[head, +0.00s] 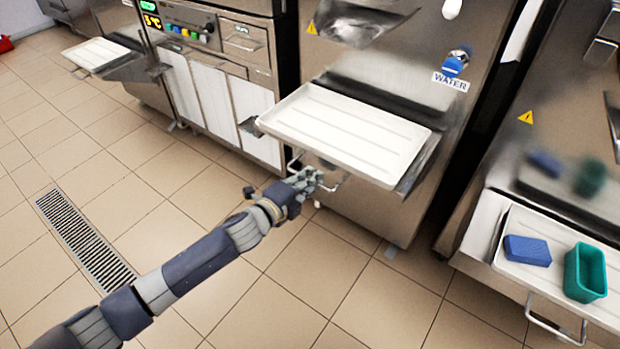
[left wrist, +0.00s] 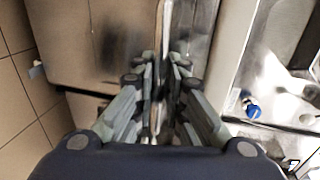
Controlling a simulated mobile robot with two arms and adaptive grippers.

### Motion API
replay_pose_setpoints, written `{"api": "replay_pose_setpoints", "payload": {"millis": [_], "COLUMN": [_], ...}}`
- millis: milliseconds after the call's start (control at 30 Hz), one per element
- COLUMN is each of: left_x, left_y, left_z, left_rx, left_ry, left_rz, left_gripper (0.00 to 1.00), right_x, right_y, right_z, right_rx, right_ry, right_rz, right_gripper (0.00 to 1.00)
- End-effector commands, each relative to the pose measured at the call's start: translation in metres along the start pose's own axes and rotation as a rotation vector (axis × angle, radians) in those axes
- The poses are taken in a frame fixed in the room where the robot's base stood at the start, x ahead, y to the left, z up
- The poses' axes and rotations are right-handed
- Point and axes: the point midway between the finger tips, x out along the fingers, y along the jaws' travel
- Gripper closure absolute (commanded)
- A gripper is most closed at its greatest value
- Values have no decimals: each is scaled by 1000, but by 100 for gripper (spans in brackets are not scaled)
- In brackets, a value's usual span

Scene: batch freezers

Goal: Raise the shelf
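The shelf (head: 345,135) is a white ribbed tray on the front of the middle steel freezer, and it stands out roughly level. A thin metal handle (head: 341,184) runs under its front edge. My left gripper (head: 308,180) is at this handle, below the shelf's front left part. In the left wrist view its fingers (left wrist: 161,62) are close together, with a narrow gap that the handle appears to fill. The shelf's pale edge (left wrist: 161,22) shows beyond the fingertips. The fingers hide part of the handle. My right gripper is not in view.
Another white shelf (head: 97,54) stands out at the far left. At the right, a shelf (head: 525,281) with a handle bears a blue sponge (head: 527,250) and a green container (head: 585,273). A blue WATER knob (head: 456,63) is above the middle shelf. The tiled floor (head: 130,150) is clear.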

Motion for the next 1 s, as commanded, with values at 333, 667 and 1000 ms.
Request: {"api": "replay_pose_setpoints", "payload": {"millis": [333,667,1000], "left_x": [0,-26,-88], "left_y": [-2,0,0], "left_z": [1,1,1], "left_rx": [1,0,0], "left_ry": [-1,-1,-1], "left_rz": [-2,-1,0], "left_gripper": [71,71,71], "right_x": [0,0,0], "right_y": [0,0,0], "right_z": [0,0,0], "right_rx": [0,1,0], "right_ry": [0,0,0], "right_rz": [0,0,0], "right_gripper": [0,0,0]}}
